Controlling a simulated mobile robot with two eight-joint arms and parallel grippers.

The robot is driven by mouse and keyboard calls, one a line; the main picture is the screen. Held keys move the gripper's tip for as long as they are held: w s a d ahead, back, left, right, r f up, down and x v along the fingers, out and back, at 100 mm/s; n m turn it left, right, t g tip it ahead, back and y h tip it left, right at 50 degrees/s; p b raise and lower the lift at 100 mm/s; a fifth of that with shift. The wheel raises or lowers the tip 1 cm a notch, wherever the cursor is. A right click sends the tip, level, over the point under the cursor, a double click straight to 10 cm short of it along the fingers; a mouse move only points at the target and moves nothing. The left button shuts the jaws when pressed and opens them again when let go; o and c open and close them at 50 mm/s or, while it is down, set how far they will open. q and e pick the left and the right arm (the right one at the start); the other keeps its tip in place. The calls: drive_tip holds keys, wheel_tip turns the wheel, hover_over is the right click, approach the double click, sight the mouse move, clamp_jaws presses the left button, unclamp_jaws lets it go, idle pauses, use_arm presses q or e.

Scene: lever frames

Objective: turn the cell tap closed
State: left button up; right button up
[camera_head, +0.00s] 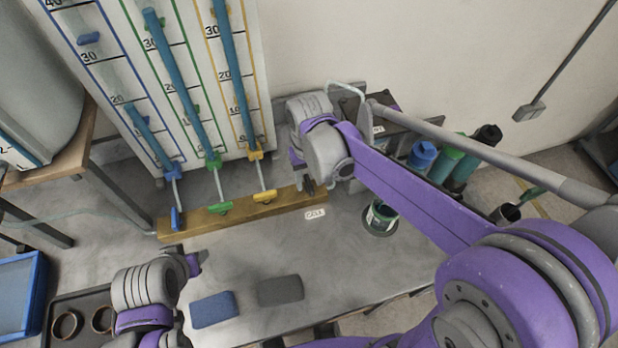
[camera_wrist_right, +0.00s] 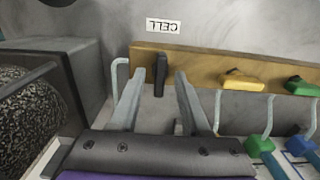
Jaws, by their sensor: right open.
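The cell tap is a black handle (camera_wrist_right: 160,74) on the wooden bar, near a white CELL label (camera_wrist_right: 164,25). In the right wrist view the handle points across the bar, while the yellow handle (camera_wrist_right: 242,80) and green handle (camera_wrist_right: 304,85) lie along it. My right gripper (camera_wrist_right: 158,85) is open, with one finger on each side of the black handle and gaps visible. In the head view my right gripper (camera_head: 308,188) is at the bar's right end and largely hides the tap. My left gripper (camera_head: 194,263) is low at the left, its jaws unclear, away from the bar.
The wooden bar (camera_head: 240,211) also carries a blue handle (camera_head: 176,219). Tall tubes stand on a marked board (camera_head: 262,70) behind. Blue (camera_head: 213,309) and grey (camera_head: 280,291) pads lie in front. A dark green cup (camera_head: 381,217) and bottles (camera_head: 443,163) stand to the right.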

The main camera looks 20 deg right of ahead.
clamp_jaws()
use_arm(q)
drive_tip(key=shift+f, duration=0.1)
idle(0.4)
drive_tip(key=shift+s+f+b, duration=0.3)
drive_tip(key=shift+f+b, duration=0.15)
drive_tip(key=shift+f, duration=0.15)
use_arm(e)
drive_tip(key=m, duration=0.4)
use_arm(q)
drive_tip(key=shift+s+f+b, duration=0.2)
drive_tip(key=shift+f+b, duration=0.2)
drive_tip(key=shift+f, duration=0.1)
use_arm(e)
drive_tip(key=m, duration=0.4)
drive_tip(key=shift+m, duration=0.3)
use_arm(q)
drive_tip(key=shift+s+f, duration=0.1)
drive_tip(key=shift+f, duration=0.25)
use_arm(e)
drive_tip(key=m, duration=0.4)
use_arm(q)
drive_tip(key=shift+s+f+b, duration=0.1)
drive_tip(key=shift+f+b, duration=0.15)
drive_tip(key=shift+b, duration=0.15)
use_arm(e)
drive_tip(key=m, duration=0.5)
drive_tip(key=shift+m, duration=0.3)
